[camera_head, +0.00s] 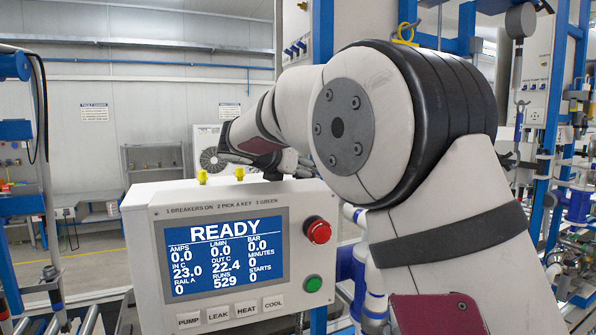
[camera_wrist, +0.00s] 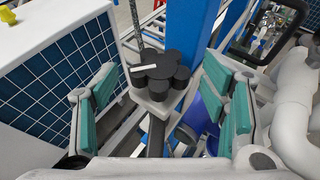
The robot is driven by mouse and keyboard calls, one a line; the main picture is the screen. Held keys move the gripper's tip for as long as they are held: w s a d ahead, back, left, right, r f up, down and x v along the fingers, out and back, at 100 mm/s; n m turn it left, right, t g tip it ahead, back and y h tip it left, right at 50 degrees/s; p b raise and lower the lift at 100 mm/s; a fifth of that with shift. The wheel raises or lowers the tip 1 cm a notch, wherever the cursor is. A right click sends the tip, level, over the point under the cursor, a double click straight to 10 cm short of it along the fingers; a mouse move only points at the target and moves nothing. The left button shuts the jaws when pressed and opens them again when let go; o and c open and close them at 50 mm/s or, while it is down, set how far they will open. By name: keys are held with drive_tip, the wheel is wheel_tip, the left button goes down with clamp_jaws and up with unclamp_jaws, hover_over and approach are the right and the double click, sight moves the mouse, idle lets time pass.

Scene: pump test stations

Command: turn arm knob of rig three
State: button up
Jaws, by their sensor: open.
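A black lobed knob (camera_wrist: 178,78) with a white pointer bar shows in the wrist view, on top of a grey bracket beside a blue post. The bar points to the left. My gripper (camera_wrist: 166,92) is open, with teal finger pads to the left and right of the knob. I see gaps between the pads and the knob; nothing is held. In the head view my gripper (camera_head: 262,160) is behind the top of the control box (camera_head: 140,225), and the knob is hidden there. The box's screen (camera_head: 225,253) reads READY, with zero amps and bar.
The box has a red button (camera_head: 317,231), a green button (camera_head: 313,284) and keys labelled PUMP, LEAK, HEAT and COOL. Yellow pieces (camera_head: 202,177) stand on its top. The blue post (camera_wrist: 190,35) rises beyond the knob. White pipes (camera_wrist: 293,120) are close on the right in the wrist view.

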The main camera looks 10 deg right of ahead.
drive_tip(key=shift+w+d+f, duration=0.15)
drive_tip(key=shift+w+d, duration=0.1)
drive_tip(key=shift+c, duration=0.6)
drive_tip(key=c, duration=1)
